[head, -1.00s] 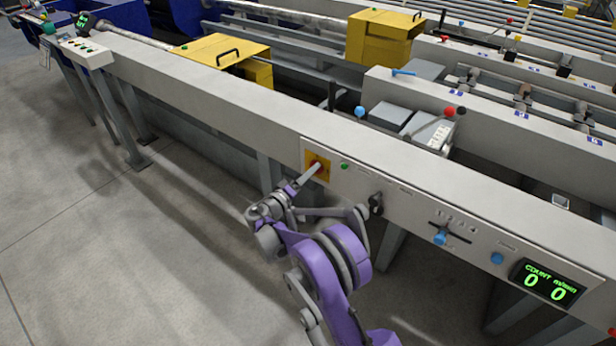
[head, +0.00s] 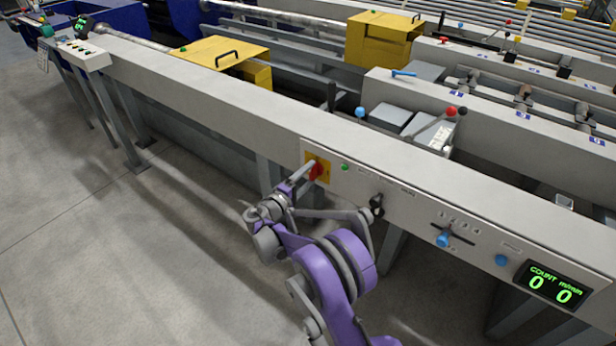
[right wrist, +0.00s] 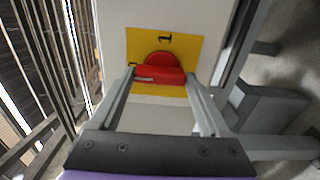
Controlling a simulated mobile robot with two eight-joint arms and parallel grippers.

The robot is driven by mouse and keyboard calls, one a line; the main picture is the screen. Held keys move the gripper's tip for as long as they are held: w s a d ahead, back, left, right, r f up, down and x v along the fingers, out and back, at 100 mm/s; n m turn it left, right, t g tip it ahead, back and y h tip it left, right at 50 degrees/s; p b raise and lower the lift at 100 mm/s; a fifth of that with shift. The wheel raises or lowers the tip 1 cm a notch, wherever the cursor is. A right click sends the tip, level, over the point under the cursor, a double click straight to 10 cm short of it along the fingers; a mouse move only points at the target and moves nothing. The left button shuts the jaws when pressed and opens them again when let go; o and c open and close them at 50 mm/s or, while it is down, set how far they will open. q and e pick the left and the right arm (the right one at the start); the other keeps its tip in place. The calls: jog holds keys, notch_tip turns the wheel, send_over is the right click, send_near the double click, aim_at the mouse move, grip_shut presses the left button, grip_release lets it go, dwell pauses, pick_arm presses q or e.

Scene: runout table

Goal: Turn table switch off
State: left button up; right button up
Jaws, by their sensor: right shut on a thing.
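The table switch is a red rotary knob (head: 317,171) on a square yellow plate (head: 325,166), set in the front panel of the grey table beam. In the right wrist view the red knob (right wrist: 160,75) has its grip bar lying nearly crosswise. A "1" is printed on the yellow plate (right wrist: 187,48) above it, and a partly hidden mark shows at the left. My right gripper (head: 309,171) is at the knob, its two fingers (right wrist: 161,78) on either side of the bar, shut on it. My left gripper is not in view.
Open floor (head: 90,230) lies at the left.

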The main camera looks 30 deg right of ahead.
dwell(0.3)
jog(key=o, duration=1.2)
jog(key=p+v, duration=0.1)
jog(key=v, duration=1)
jog(key=shift+d, duration=0.1)
